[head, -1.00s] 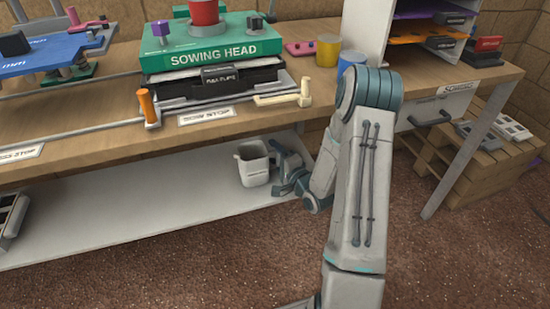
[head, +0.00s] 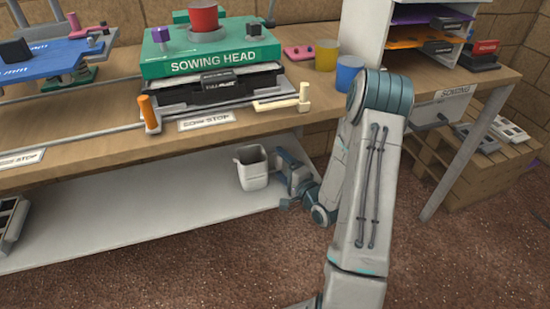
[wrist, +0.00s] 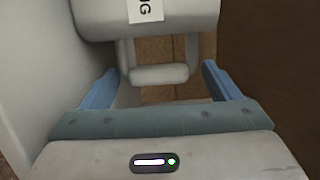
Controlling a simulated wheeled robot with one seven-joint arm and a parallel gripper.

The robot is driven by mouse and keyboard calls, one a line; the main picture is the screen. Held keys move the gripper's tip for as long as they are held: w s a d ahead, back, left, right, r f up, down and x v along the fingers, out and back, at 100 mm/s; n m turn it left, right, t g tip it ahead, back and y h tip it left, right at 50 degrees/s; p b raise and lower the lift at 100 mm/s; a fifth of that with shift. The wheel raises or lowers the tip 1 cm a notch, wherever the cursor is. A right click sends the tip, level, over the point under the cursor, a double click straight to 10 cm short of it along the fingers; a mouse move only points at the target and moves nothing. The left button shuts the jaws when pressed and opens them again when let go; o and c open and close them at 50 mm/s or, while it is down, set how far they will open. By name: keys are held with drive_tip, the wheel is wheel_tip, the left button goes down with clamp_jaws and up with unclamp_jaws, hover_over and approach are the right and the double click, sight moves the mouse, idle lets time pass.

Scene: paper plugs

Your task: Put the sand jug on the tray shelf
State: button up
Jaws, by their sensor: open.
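The sand jug (head: 252,169) is a pale grey, open-topped pot. In the head view it stands upright on the white lower shelf (head: 150,213) under the bench, near the shelf's right part. I cannot tell whether this is the tray shelf. My gripper (head: 283,178) is just right of the jug, low over the shelf. In the wrist view the jug's body (wrist: 175,18) with part of a label is at the top, and its handle (wrist: 158,74) lies ahead between the tips of my open gripper (wrist: 160,78). The fingers stand apart from the handle on both sides.
The wooden bench top (head: 70,120) overhangs the shelf. It carries the green sowing head (head: 205,58), a yellow cup (head: 326,55) and a blue cup (head: 350,73). A table leg (head: 460,155) stands at the right. The shelf left of the jug is mostly clear.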

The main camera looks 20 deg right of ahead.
drive_tip(key=p+v, duration=0.1)
drive_tip(key=v, duration=0.7)
